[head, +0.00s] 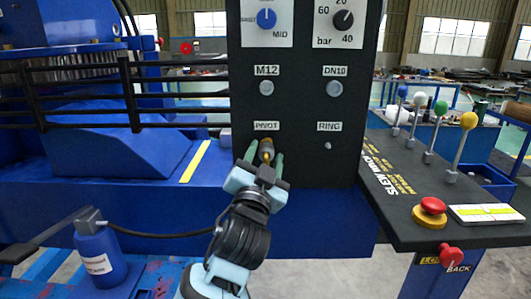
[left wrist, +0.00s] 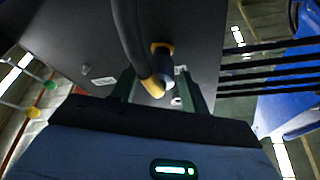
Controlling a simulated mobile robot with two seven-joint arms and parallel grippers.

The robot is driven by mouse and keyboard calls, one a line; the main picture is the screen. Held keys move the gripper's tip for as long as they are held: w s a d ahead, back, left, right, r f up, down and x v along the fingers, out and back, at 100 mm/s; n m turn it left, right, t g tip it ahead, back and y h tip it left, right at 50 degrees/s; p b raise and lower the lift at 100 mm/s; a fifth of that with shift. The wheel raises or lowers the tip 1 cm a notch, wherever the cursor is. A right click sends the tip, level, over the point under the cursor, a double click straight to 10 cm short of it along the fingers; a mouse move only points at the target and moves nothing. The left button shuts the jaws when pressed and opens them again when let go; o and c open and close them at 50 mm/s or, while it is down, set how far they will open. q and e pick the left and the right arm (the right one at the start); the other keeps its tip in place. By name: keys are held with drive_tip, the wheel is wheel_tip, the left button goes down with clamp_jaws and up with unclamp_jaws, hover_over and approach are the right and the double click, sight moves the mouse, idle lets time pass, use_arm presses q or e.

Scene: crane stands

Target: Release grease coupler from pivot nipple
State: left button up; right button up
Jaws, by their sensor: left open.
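The grease coupler (head: 266,148), grey with a yellow collar, sits at the black panel (head: 300,110) just below the PIVOT label (head: 264,127). The pivot nipple is hidden behind it. In the left wrist view the coupler (left wrist: 166,70) shows with a black hose (left wrist: 130,35) curving to its yellow end. My left gripper (head: 265,161) is open. Its two green fingers stand on either side of the coupler; whether they touch it I cannot tell. My right gripper is not in view.
The ring nipple (head: 328,146) is bare on the panel's right. A blue grease bottle (head: 97,258) with a black hose stands at lower left. A console (head: 440,200) with colored-knob levers and a red button (head: 432,206) juts out at right. Black rails (head: 180,90) lie left.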

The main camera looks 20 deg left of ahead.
sight(267, 157)
use_arm(q)
drive_tip(key=c, duration=0.8)
drive_tip(key=shift+c, duration=0.2)
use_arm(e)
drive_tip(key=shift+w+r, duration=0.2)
use_arm(q)
drive_tip(key=shift+c, duration=0.7)
drive_tip(key=shift+s+d+r, duration=0.1)
drive_tip(key=shift+s+d, duration=0.1)
drive_tip(key=shift+s, duration=0.55)
drive_tip(key=shift+s+d+p, duration=0.2)
drive_tip(key=shift+s+p, duration=0.1)
drive_tip(key=shift+s, duration=0.35)
drive_tip(key=shift+s+d+p, duration=0.15)
drive_tip(key=shift+s+p, duration=0.15)
drive_tip(key=shift+s, duration=0.3)
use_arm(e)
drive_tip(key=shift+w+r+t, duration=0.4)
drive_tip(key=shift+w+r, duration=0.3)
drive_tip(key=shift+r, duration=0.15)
